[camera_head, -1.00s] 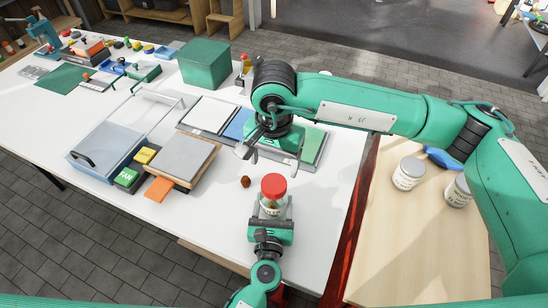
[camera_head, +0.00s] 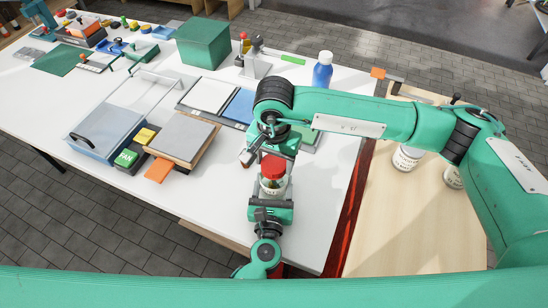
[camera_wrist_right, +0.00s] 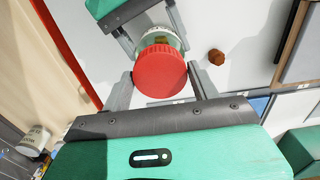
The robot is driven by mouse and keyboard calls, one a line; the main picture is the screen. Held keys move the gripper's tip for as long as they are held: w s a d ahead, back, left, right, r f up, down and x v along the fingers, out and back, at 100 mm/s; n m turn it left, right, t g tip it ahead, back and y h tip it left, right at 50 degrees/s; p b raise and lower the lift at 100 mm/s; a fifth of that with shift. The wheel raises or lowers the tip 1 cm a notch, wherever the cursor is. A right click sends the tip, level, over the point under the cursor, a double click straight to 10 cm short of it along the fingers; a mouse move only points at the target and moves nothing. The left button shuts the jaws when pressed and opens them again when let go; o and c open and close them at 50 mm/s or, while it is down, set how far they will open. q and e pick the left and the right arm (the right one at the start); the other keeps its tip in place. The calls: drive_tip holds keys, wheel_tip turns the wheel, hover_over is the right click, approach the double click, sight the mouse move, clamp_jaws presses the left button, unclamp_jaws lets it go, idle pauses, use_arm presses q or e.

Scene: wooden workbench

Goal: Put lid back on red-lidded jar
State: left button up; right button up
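The jar (camera_head: 275,188) stands upright at the white table's front right, with its red lid (camera_head: 272,167) over its mouth. I cannot tell whether the lid is screwed tight. My left gripper (camera_head: 273,194), coming from the bottom of the head view, is shut on the jar's body. My right gripper (camera_head: 264,156) is just above and behind the lid in the head view.
A small brown lump (camera_wrist_right: 216,57) lies on the table close to the jar. A blue bottle (camera_head: 322,70) is behind my right arm. White-labelled jars (camera_head: 406,158) stand on the wooden surface at right.

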drive_tip(key=c, duration=0.6)
drive_tip(key=shift+c, duration=0.2)
drive_tip(key=m, duration=0.8)
drive_tip(key=shift+m, duration=0.4)
drive_tip(key=m, duration=1.2)
drive_tip(key=o, duration=1.2)
drive_tip(key=shift+c, duration=0.2)
